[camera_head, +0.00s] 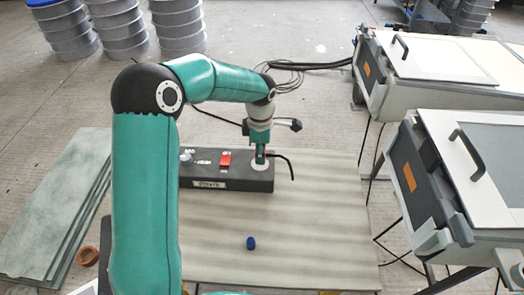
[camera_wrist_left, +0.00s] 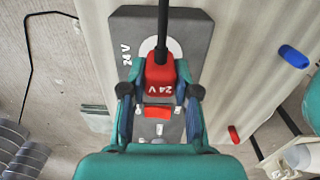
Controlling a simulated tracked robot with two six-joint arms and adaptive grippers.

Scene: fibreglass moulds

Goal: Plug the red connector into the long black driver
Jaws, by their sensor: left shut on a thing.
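The long black driver (camera_head: 235,182) lies on the table with a red switch (camera_head: 225,160) on top and a white ring near its right end. My left gripper (camera_head: 260,153) points down over that ring. In the left wrist view the gripper (camera_wrist_left: 160,103) is shut on the red connector (camera_wrist_left: 162,76), marked 24 V, with a black cable (camera_wrist_left: 162,30) coming from it. The connector sits in front of the white ring (camera_wrist_left: 148,47) of the driver (camera_wrist_left: 195,32). I cannot tell whether it is seated in the socket.
A blue plug (camera_head: 250,243) lies on the table (camera_head: 320,215), with free room around it. A small red piece (camera_wrist_left: 233,134) shows in the wrist view. Grey machines with handles (camera_head: 440,190) stand at the right. A panel stack (camera_head: 55,205) lies left.

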